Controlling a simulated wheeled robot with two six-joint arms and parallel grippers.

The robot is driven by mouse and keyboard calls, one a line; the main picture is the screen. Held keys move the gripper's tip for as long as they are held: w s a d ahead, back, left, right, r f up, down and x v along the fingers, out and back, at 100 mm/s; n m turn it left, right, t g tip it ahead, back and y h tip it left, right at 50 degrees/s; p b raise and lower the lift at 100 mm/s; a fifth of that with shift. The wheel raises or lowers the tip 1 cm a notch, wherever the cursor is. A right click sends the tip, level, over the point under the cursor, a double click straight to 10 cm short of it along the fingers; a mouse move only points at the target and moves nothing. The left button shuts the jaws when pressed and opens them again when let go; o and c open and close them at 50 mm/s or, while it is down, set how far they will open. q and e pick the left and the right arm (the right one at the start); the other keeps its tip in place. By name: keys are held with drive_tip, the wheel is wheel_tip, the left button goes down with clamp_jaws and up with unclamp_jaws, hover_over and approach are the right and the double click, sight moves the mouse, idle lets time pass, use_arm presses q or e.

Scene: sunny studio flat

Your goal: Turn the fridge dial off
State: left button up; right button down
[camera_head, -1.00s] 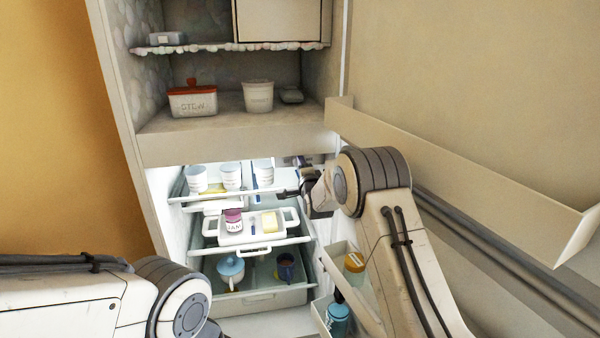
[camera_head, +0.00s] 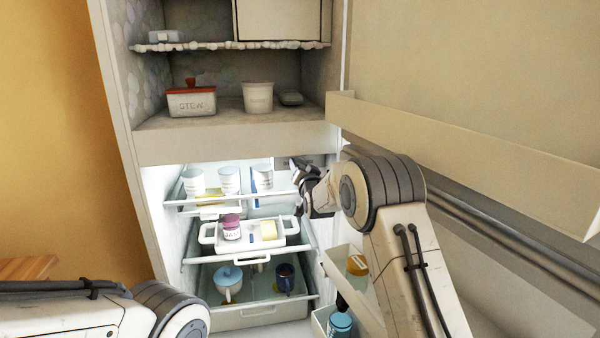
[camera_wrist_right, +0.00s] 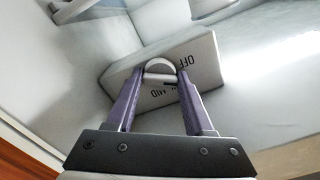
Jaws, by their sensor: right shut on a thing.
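In the right wrist view the round grey fridge dial (camera_wrist_right: 159,67) sits on a grey control box (camera_wrist_right: 202,63) with the words OFF and MID on its face. My right gripper (camera_wrist_right: 160,78) has its two purple fingers closed on the dial from both sides. The dial's exact setting is hard to read, as the fingers cover part of the lettering. In the head view my right gripper (camera_head: 300,178) reaches into the upper right of the lit fridge, and the dial is hidden there. Of my left arm only a link shows; its gripper is out of view.
White cups (camera_head: 229,180) stand on the top glass shelf left of my right gripper. A white tray (camera_head: 247,243) with a jam jar (camera_head: 231,226) is below. The open door's racks hold an orange-lidded jar (camera_head: 357,265) and a blue bottle (camera_head: 340,323) near my right arm.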

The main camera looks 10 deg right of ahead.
drive_tip(key=n+b, duration=0.1)
drive_tip(key=n, duration=0.4)
drive_tip(key=shift+f+n+b, duration=0.15)
drive_tip(key=shift+n+b, duration=0.15)
idle(0.5)
drive_tip(key=shift+c, duration=1.4)
unclamp_jaws()
drive_tip(key=s, duration=1)
drive_tip(key=shift+s, duration=0.3)
